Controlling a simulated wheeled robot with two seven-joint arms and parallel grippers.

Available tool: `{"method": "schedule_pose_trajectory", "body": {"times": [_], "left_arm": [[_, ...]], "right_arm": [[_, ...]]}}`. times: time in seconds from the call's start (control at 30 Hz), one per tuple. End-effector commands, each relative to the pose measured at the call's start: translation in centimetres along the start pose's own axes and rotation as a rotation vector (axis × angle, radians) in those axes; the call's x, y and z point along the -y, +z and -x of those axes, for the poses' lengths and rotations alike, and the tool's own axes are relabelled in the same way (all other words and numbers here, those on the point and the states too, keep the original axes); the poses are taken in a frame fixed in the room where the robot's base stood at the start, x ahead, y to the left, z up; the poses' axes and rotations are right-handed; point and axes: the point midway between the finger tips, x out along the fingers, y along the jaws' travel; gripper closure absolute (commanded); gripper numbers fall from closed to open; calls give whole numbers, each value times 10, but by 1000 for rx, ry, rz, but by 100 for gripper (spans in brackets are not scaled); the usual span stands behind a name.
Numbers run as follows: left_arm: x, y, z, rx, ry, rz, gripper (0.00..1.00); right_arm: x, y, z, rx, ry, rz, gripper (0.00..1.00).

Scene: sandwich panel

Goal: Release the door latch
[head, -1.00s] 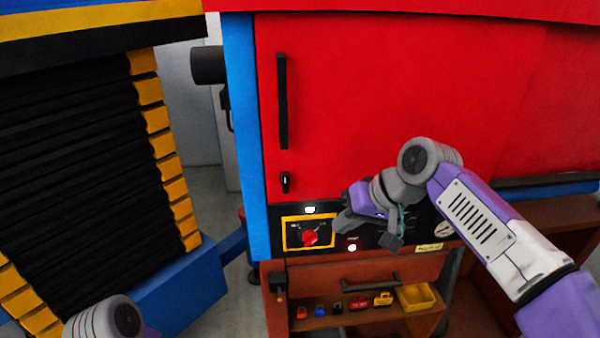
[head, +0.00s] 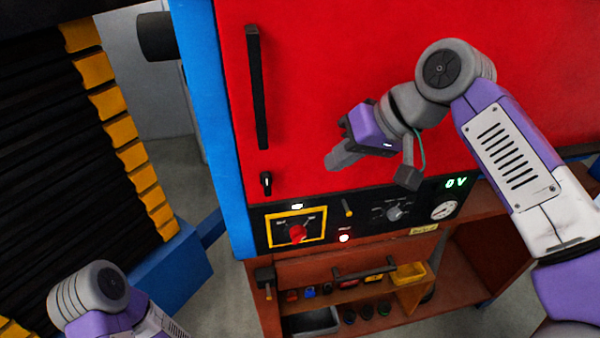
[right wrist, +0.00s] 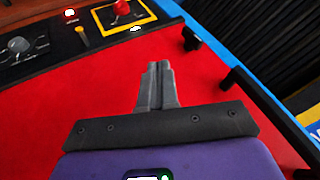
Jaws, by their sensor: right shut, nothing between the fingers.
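The door latch (head: 266,183) is a small black knob with a light mark, low on the left side of the red door (head: 330,70), below the long black handle (head: 257,90). It looks upright. In the right wrist view the latch (right wrist: 190,38) stands beyond my fingertips and to their right. My right gripper (head: 333,163) is shut and empty in front of the door, right of the latch and apart from it. Its fingers (right wrist: 159,68) are together in the wrist view. My left arm shows at the lower left, but its gripper is out of view.
Below the door is a black control panel with a red rotary switch (head: 297,234) in a yellow frame, a lit white lamp (head: 344,238), a gauge (head: 444,210) and a "0 V" display (head: 456,184). A brown shelf with padlocks and a yellow bin (head: 409,273) is underneath.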

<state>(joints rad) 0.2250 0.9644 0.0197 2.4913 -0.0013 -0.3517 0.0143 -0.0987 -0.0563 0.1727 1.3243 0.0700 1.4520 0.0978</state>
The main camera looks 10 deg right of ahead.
Motion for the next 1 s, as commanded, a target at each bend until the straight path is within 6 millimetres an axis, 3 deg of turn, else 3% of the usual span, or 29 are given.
{"method": "schedule_pose_trajectory", "body": {"times": [0.17, 0.5, 0.7, 1.0], "left_arm": [[2, -1, -6, -1, 0, 0, 57], [5, -1, -14, -1, 0, 0, 57], [3, -1, -9, -1, 0, 0, 57], [3, -1, -9, -1, 0, 0, 57]], "right_arm": [[0, 2, -26, 5, 0, 1, 100], [0, 2, -99, 6, 0, 0, 100], [26, 0, -110, 2, -1, 3, 100], [36, 0, -116, 1, 0, 0, 100]]}}
